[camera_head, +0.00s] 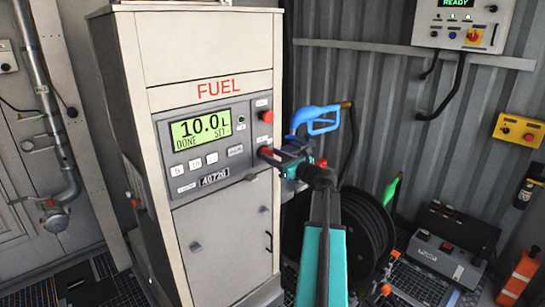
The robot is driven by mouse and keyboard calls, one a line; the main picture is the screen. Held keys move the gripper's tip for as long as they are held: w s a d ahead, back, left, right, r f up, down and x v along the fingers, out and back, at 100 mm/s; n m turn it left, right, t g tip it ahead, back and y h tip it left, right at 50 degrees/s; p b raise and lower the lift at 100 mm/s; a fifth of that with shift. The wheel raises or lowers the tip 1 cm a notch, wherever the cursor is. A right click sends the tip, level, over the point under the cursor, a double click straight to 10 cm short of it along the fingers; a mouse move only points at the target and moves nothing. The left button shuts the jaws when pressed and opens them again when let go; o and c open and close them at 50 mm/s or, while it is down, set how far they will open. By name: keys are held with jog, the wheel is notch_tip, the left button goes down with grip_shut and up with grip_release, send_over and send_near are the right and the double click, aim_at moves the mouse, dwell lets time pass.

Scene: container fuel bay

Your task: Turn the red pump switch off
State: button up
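The fuel pump cabinet (222,240) stands left of centre, with a lit display (201,129) reading 10.0 L, DONE. On the right of its panel, a red switch part (265,151) shows just left of my gripper (276,157). My gripper is right up against the panel there, and its fingers partly hide the switch. I cannot tell whether they touch it or are closed on it, nor which way the switch is turned. A separate red round button (267,116) sits above it.
A blue fuel nozzle (316,119) hangs right of the cabinet, close above my gripper. A black hose reel (362,245) stands behind my arm. A control box (462,24) and a yellow button box (520,130) are on the right wall.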

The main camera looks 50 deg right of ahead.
jog(key=shift+f+n+b, duration=0.15)
jog(key=shift+n+b, duration=0.15)
jog(key=shift+b, duration=0.2)
jog(key=n+b, duration=0.5)
jog(key=b, duration=0.1)
jog(key=n+b, duration=1.2)
jog(key=b, duration=0.1)
jog(key=shift+a, duration=0.25)
jog(key=shift+r+n, duration=0.3)
jog(key=o, duration=0.9)
jog(key=shift+o, duration=0.7)
jog(key=shift+f, duration=0.1)
